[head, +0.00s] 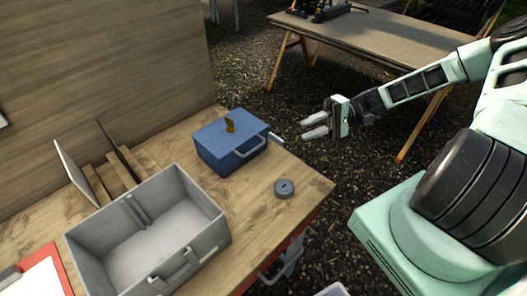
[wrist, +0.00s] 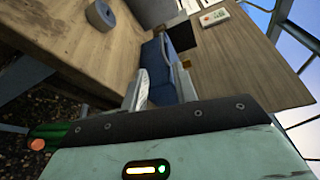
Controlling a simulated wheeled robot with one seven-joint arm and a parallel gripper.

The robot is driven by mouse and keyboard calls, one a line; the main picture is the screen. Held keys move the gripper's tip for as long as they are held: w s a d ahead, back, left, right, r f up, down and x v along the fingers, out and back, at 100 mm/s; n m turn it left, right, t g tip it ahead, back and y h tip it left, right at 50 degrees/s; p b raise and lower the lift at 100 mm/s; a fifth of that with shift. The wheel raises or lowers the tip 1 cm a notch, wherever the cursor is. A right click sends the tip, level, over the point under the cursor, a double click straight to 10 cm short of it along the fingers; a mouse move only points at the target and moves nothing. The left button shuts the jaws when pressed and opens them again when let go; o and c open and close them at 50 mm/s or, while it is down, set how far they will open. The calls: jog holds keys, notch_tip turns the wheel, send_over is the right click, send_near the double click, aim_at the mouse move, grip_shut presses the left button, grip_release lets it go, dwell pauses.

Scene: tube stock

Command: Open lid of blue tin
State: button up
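The blue tin (head: 222,155) stands on the wooden workbench, its lid (head: 212,132) shut. A carry handle is on its front side, and a small brass-coloured piece (head: 230,126) stands on the lid. My gripper (head: 304,129) is in the air to the right of the tin, beyond the bench edge, with its fingers pointing toward the tin. The fingers are apart, with nothing between them. In the wrist view the blue tin (wrist: 157,58) lies ahead between the two fingers, which hide part of it.
A grey open box (head: 205,240) stands left of the tin, with upright panels behind it. A grey round disc (head: 284,188) lies near the bench's right edge. A red-edged board (head: 60,265) is at lower left. A second table (head: 375,35) stands behind. A wooden wall backs the bench.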

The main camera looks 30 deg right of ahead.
aim_at(253, 150)
jog(key=a+p, duration=0.1)
jog(key=a, duration=0.4)
jog(key=a+p, duration=0.2)
jog(key=a, duration=0.3)
jog(key=w+a+f+p, duration=0.1)
jog(key=a, duration=0.4)
jog(key=shift+a+f+p, duration=0.1)
jog(key=shift+p, duration=0.3)
jog(key=shift+w+a+f, duration=0.1)
jog(key=shift+a+f, duration=0.1)
jog(key=shift+a, duration=0.5)
jog(key=shift+c, duration=0.3)
grip_shut()
